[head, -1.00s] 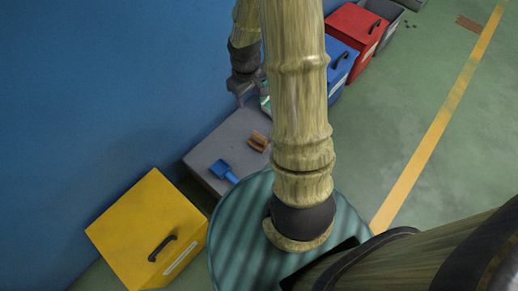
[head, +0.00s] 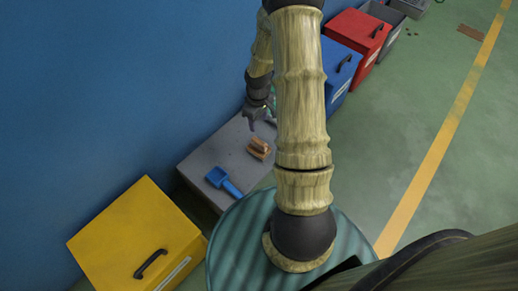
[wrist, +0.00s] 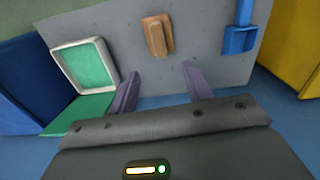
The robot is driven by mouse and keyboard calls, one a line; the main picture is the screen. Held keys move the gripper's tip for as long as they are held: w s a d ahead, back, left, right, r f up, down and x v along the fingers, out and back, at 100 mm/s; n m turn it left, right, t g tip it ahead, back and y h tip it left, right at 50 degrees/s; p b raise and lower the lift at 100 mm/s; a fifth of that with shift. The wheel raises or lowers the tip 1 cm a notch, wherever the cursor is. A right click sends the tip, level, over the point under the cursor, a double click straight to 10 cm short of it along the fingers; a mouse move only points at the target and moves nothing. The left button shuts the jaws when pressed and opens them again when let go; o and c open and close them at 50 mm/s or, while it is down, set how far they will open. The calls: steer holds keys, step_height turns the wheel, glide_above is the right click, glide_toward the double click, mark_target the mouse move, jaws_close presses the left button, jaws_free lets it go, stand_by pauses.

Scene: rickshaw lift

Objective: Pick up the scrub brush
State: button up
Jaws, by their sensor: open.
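The scrub brush (head: 259,148), a small brown wooden block, lies on the grey table top (head: 212,155). It also shows in the wrist view (wrist: 156,36), flat on the grey surface. My gripper (head: 262,118) is above the table, up and slightly left of the brush in the head view. In the wrist view my gripper (wrist: 158,85) has its two purple fingers spread apart, with nothing between them. The brush lies beyond the fingertips, roughly in line with the gap, and is not touched.
A blue dustpan (head: 222,180) lies on the table near the brush. A teal-and-white tray-like thing (wrist: 84,66) is on the other side. A yellow bin (head: 137,238) stands at the near end, blue (head: 343,70) and red (head: 358,38) bins beyond. A blue wall (head: 110,80) runs alongside.

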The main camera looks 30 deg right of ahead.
mark_target(259, 141)
step_height(259, 141, down, 10)
steer(key=b, duration=0.4)
steer(key=shift+b, duration=0.3)
step_height(259, 141, down, 5)
steer(key=b, duration=0.4)
steer(key=shift+d+f, duration=0.1)
jaws_close()
steer(key=shift+r, duration=0.2)
